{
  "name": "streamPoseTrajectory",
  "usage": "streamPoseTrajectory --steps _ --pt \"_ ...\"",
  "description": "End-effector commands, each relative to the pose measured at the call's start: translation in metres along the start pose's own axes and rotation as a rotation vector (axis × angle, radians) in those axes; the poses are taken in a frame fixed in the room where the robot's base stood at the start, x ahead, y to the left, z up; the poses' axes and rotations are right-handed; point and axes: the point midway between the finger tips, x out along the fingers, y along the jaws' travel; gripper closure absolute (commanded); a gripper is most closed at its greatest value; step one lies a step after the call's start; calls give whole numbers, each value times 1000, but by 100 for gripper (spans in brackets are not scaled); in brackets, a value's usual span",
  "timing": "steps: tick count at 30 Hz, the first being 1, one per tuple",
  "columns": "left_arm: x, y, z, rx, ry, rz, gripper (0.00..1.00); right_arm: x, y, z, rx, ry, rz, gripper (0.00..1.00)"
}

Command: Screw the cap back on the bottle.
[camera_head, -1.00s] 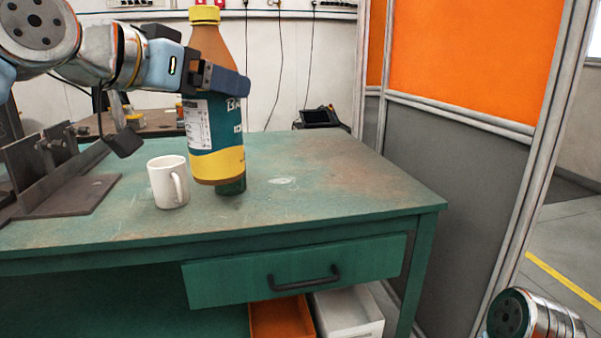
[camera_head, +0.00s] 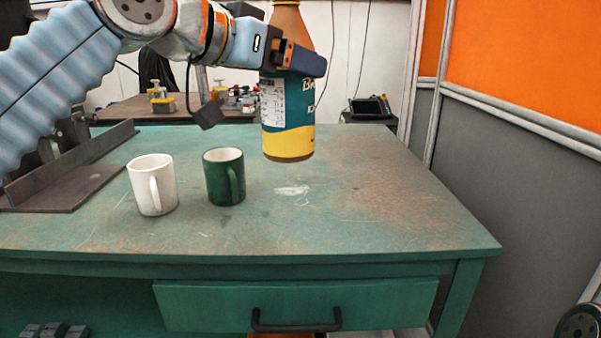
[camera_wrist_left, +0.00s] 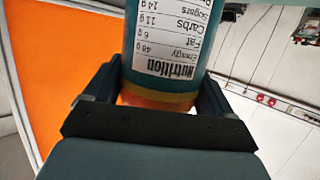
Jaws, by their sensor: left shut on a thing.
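The bottle (camera_head: 288,112) has an amber body, a teal label and a yellow band at its base. It is upright, with its base seemingly above the green table (camera_head: 350,220). My left gripper (camera_head: 303,58) is shut around its upper part. In the left wrist view the bottle (camera_wrist_left: 168,55) is between the two fingers, its nutrition label upside down. The bottle's top is cut off by the head view's upper edge, so its cap is not visible now. My right gripper is outside the views; only part of my right arm shows at the lower right.
A white mug (camera_head: 153,185) and a green mug (camera_head: 224,176) stand on the table, left of the bottle. A dark metal angle fixture (camera_head: 75,175) is at the left. The table's right half is clear. An orange-grey partition (camera_head: 520,130) stands at the right.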

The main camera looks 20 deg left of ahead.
Motion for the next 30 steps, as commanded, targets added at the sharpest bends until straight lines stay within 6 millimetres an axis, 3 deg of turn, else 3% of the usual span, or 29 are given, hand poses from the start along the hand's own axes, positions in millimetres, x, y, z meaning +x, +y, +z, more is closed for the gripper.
streamPoseTrajectory --steps 11,15,21,30 --pt "75 -51 17 -2 -2 -3 100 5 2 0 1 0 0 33" --pt "98 -64 36 -1 -2 -2 100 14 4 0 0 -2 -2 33" --pt "112 -72 46 1 2 -2 100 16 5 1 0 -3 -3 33" --pt "113 -72 46 1 2 -2 100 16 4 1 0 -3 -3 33"
